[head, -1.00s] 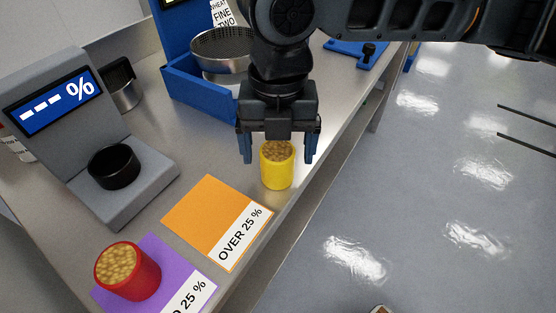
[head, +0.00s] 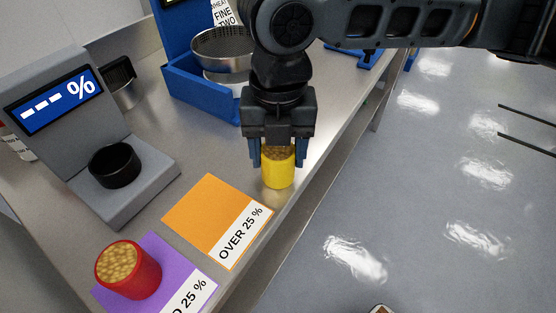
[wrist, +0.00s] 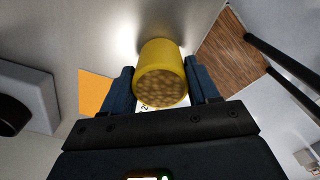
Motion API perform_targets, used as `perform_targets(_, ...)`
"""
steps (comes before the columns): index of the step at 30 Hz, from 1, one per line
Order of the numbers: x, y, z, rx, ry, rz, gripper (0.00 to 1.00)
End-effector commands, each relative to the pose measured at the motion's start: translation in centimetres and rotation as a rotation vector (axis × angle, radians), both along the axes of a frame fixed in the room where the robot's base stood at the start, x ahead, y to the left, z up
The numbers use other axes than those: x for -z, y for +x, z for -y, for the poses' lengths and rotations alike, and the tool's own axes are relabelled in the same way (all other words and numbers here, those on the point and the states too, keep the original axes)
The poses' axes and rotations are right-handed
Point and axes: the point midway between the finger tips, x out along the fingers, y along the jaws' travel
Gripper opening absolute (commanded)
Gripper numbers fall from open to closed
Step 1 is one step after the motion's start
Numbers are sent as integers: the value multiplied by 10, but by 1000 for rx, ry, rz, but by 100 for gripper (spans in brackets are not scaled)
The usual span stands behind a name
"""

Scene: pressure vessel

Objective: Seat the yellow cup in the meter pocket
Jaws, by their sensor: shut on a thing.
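The yellow cup (head: 278,172), filled with tan grains, stands upright on the metal bench near its front edge. My gripper (head: 278,160) comes down from above and is shut on the cup, one finger on each side. In the wrist view the yellow cup (wrist: 160,62) sits between the two blue fingers (wrist: 162,88). The meter (head: 105,140) is grey with a blue display reading "--- %". Its pocket (head: 115,166) is a black round ring on the meter's base, to the left of my gripper, and looks empty.
An orange card (head: 215,218) marked "OVER 25 %" lies just left of the cup. A red cup (head: 128,272) of grains stands on a purple card (head: 180,270). A blue sieve stand (head: 190,95) is behind. The bench edge drops to the floor at right.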

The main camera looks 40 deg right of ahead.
Motion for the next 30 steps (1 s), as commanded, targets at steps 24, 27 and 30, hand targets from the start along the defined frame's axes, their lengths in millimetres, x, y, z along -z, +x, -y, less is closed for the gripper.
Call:
perform_targets(24, -56, -14, 25, 5, 0, 4, 26)
perform_targets(27, -69, -24, 43, 6, -2, 4, 26)
perform_targets(30, -81, -35, 61, 7, -1, 3, 26)
